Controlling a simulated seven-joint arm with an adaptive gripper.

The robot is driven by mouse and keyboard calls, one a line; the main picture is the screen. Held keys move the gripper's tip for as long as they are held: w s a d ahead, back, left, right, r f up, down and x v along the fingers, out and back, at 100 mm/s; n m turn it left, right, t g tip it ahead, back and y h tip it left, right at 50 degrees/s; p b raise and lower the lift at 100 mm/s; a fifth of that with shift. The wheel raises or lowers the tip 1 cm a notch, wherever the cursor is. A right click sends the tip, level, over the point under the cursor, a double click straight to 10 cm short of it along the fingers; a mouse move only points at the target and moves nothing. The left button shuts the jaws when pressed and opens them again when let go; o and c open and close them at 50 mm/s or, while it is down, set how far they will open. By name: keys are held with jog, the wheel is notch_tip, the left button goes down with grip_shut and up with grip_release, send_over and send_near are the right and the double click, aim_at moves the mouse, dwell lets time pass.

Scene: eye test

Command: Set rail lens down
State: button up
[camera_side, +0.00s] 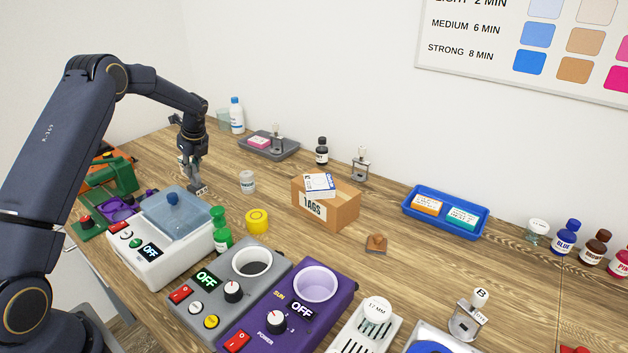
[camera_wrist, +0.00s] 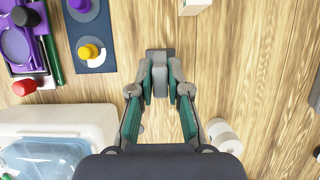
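My gripper (camera_side: 190,183) hangs fingers-down over the back left of the table, behind the white bath. In the wrist view my gripper (camera_wrist: 160,82) has its green-padded fingers closed in on a small grey piece with a dark square base, which I take for the rail lens (camera_wrist: 160,55). In the side view the dark base of the rail lens (camera_side: 201,190) shows under the fingertips, with small pale marks on it. It is at or very near the table top; I cannot tell whether it touches. The fingers hide part of it.
A white jar (camera_side: 248,182) stands right of my gripper. The white bath (camera_side: 155,258) with a blue lid is in front. In the wrist view a dark blue panel (camera_wrist: 101,62) with a yellow knob lies to the left. Bare wood (camera_wrist: 245,60) is free to the right.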

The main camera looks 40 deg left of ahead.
jog(key=o, duration=0.4)
jog(key=shift+c, duration=0.2)
jog(key=shift+r, duration=0.15)
jog(key=shift+d+r, duration=0.1)
jog(key=shift+r, duration=0.25)
jog(key=v, duration=1.2)
jog(key=s+d+r+n+t+h, duration=0.1)
jog(key=s+d+r+n, duration=0.3)
jog(key=d, duration=0.3)
jog(key=s+d+r+n+t, duration=0.2)
jog(key=s+d+r, duration=0.25)
jog(key=d, duration=0.25)
jog(key=s+d+f+n+t+h, duration=0.1)
jog(key=s+d+n+t+h, duration=0.1)
jog(key=s+d+n, duration=1)
jog(key=s+d+h, duration=0.1)
jog(key=s+d, duration=0.1)
jog(key=s, duration=0.4)
jog(key=shift+s+d+t, duration=0.15)
jog(key=shift+s+t, duration=0.05)
jog(key=shift+t, duration=0.1)
